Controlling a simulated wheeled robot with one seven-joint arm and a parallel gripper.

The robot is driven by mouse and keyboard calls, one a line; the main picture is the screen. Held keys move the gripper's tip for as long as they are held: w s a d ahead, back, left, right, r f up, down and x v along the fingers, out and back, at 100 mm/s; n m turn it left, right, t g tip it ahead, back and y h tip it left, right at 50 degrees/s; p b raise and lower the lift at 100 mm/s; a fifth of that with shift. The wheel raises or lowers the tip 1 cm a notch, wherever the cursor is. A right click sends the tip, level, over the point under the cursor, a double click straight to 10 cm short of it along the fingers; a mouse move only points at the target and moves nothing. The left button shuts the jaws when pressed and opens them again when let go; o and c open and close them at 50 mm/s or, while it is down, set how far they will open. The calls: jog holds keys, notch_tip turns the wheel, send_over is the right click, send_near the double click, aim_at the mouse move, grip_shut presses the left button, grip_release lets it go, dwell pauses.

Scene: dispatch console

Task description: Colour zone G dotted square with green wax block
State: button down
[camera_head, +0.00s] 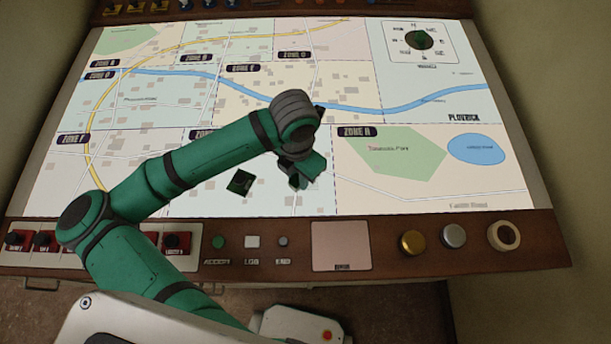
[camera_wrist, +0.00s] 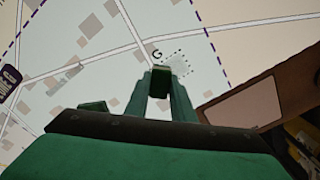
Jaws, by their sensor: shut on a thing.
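My gripper (camera_head: 298,182) is over the lower middle of the map, in the zone left of Zone H. In the wrist view its green fingers (camera_wrist: 161,90) are shut on a dark green block (camera_wrist: 160,80). The dotted square (camera_wrist: 179,65) shows just right of and beyond the block, beside a printed letter G. The square looks pale inside. The block's tip appears beside the square; I cannot tell whether it touches the map. In the head view the arm and gripper hide the block and the square.
A dark green, squarish piece (camera_head: 240,182) lies on the map left of my gripper. The map panel (camera_head: 450,205) is otherwise mostly flat and clear. Along the front wooden rim are red switches (camera_head: 172,242), small buttons, a pink pad (camera_head: 341,246) and round knobs (camera_head: 413,242).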

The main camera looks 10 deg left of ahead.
aim_at(319, 182)
jog(key=shift+s+a, duration=0.2)
jog(key=shift+a, duration=0.7)
jog(key=shift+w+d, duration=0.3)
jog(key=shift+d, duration=0.9)
jog(key=shift+w+d, duration=0.35)
jog(key=shift+d, duration=0.8)
jog(key=shift+w+d, duration=0.3)
jog(key=shift+d, duration=0.9)
notch_tip(319, 182, up, 3)
jog(key=shift+a+r, duration=0.1)
jog(key=shift+a, duration=0.05)
notch_tip(319, 182, up, 5)
